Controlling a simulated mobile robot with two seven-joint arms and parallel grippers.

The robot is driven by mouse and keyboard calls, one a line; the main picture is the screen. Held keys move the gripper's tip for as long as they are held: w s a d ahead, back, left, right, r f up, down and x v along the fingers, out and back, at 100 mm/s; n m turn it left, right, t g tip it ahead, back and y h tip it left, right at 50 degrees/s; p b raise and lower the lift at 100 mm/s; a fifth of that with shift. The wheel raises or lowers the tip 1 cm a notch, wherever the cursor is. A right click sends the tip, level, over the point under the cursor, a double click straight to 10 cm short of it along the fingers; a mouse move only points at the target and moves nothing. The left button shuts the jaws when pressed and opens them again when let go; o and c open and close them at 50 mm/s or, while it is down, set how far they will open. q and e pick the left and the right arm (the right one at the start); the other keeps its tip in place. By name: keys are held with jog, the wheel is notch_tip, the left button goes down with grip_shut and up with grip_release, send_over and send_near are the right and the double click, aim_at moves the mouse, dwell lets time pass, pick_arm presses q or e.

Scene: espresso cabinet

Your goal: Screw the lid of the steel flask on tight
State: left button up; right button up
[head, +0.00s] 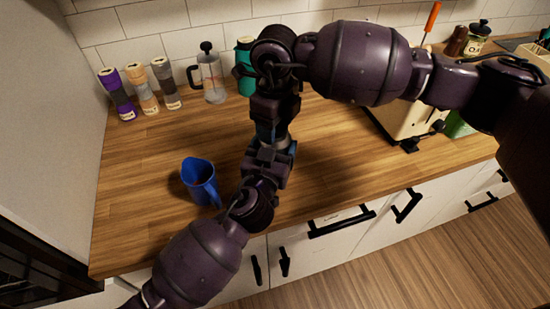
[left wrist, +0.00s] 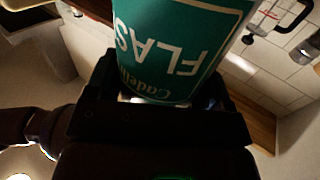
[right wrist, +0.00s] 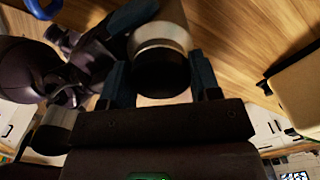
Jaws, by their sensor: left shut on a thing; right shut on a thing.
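The steel flask (left wrist: 180,45) shows large in the left wrist view, with a green label reading "FLAS". My left gripper (head: 272,158) is shut on its body, above the counter. In the right wrist view, the dark lid (right wrist: 162,75) sits at the top of a steel band, between the two fingers of my right gripper (head: 270,128). My right gripper comes from above and is shut on the lid. In the head view the grippers hide most of the flask and lid. The seam between lid and flask cannot be made out.
A blue jug (head: 198,180) stands on the wooden counter left of my grippers. A French press (head: 212,78), a green container (head: 245,68) and several spice jars (head: 140,88) stand along the back wall. A cream toaster (head: 400,118) is at the right. The counter around the jug is clear.

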dwell(0.9)
jog(key=o, duration=1)
